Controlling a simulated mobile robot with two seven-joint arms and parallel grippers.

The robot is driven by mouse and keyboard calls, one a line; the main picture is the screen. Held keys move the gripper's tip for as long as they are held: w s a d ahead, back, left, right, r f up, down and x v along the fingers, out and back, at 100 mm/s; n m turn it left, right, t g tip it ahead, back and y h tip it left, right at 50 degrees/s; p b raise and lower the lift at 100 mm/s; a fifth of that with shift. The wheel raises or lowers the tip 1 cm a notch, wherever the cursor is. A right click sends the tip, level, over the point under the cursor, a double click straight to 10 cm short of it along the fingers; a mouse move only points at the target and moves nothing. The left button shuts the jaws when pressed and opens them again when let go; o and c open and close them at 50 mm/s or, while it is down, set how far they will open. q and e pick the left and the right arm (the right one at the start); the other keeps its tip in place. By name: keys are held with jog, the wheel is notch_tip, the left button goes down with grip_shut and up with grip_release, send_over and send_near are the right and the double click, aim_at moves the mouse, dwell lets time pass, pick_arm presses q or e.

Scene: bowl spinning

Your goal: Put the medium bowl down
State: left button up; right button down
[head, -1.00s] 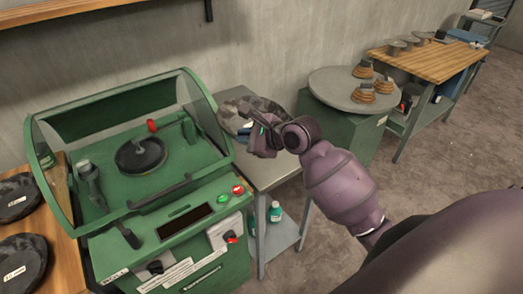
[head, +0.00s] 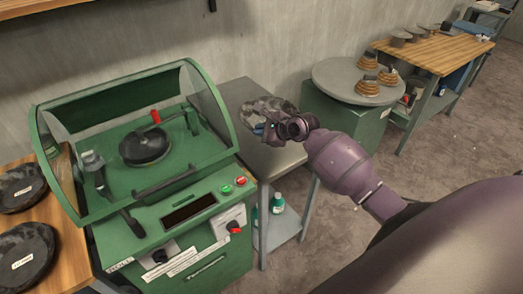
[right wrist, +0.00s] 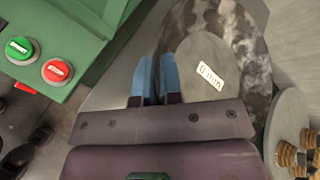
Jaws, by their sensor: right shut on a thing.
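The bowl, mottled dark and light grey (head: 262,106), is at the small grey metal table (head: 238,92), right of the green machine. My right gripper (head: 262,129) is at the bowl's near side, shut on its rim. In the right wrist view the two blue fingers (right wrist: 152,80) are close together at the bowl's edge. The bowl (right wrist: 255,60) shows there as a dark mottled ring around a plain grey middle with a white label. I cannot tell whether its underside touches the table. My left gripper is out of view.
The green machine (head: 190,215) with a clear hood stands left of the table, holding a black round piece (head: 145,145). A round grey table (head: 335,82) with several small stacked pieces stands right. Dark discs (head: 22,255) lie on a wooden bench at left.

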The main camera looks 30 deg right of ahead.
notch_tip(320, 180, down, 8)
jog(key=shift+f+b, duration=0.1)
jog(key=shift+b, duration=0.5)
jog(key=c, duration=1.3)
grip_release()
jog(key=shift+o, duration=0.2)
